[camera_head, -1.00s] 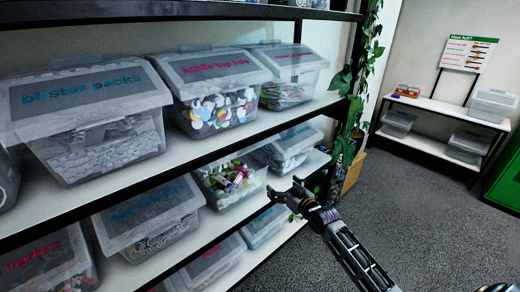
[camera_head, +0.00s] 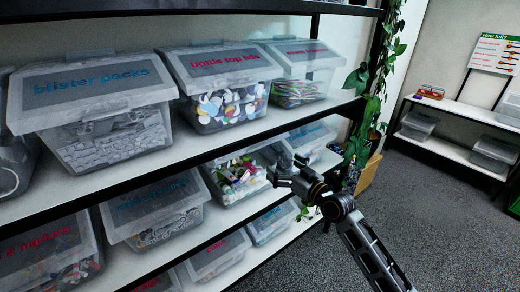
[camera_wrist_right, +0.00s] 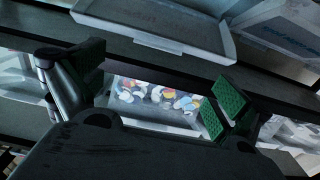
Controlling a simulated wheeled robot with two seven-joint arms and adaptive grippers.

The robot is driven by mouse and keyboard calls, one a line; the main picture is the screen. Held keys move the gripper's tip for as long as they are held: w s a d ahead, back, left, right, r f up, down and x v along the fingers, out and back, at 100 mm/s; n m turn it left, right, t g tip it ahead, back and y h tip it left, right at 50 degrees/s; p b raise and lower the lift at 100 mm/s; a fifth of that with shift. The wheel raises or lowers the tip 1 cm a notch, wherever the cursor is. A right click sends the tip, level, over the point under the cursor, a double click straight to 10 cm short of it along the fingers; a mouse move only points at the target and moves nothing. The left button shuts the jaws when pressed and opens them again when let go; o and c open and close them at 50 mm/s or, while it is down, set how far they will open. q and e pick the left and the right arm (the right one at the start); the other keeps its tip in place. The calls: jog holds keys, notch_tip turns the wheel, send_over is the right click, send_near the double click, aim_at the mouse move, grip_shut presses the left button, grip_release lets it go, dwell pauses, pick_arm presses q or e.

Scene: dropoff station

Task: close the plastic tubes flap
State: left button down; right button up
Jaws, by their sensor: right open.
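The open clear bin of colourful pieces (camera_head: 236,184), with no label facing me, stands on the middle shelf in the head view; I take it as the plastic tubes bin. Its flap appears raised behind it, but its edges are hard to make out. My right gripper (camera_head: 280,172) is open just right of this bin, near its front right corner; I cannot tell whether it touches. In the right wrist view, the green-padded fingers (camera_wrist_right: 157,84) are apart with nothing clearly held. A bin with coloured contents (camera_wrist_right: 158,97) shows beyond them. My left gripper is not in view.
A closed bin (camera_head: 155,210) is left of the open one, another (camera_head: 310,138) right. A plant (camera_head: 365,100) hangs by the rack's right end. Floor (camera_head: 440,215) is clear at right.

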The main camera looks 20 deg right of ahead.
jog(key=shift+d, duration=0.15)
jog(key=shift+w, duration=0.2)
jog(key=p+x, duration=0.2)
jog(key=x, duration=1.1)
jog(key=shift+w+p, duration=0.2)
jog(key=shift+p, duration=0.15)
dwell(0.4)
jog(key=shift+f, duration=0.1)
jog(key=c, duration=1.2)
